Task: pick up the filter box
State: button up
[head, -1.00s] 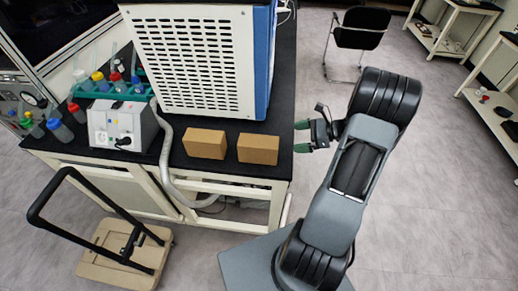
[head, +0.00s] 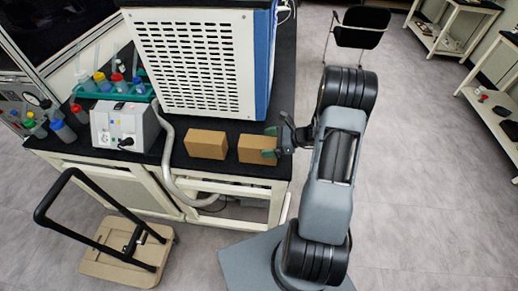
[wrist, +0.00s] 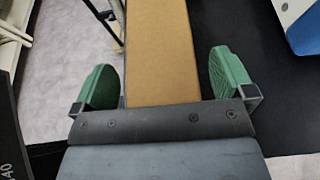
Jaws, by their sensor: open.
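Two plain brown cardboard boxes sit side by side near the front edge of the black bench top. The left box (head: 206,144) stands clear of my arm. The right box (head: 252,150) has my gripper (head: 270,142) at its right end. In the wrist view the brown box (wrist: 160,50) lies between the two green fingers of my gripper (wrist: 166,76). The fingers are open, one on each side, with a visible gap at the right finger; the left finger is close to the box side. I see no label telling which box is the filter box.
A large white and blue machine (head: 195,65) stands behind the boxes. A grey instrument (head: 120,125) and a hose (head: 168,165) are to their left.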

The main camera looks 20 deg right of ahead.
jog(key=shift+a+f, duration=0.1)
jog(key=shift+c, duration=0.5)
jog(key=c, duration=1.5)
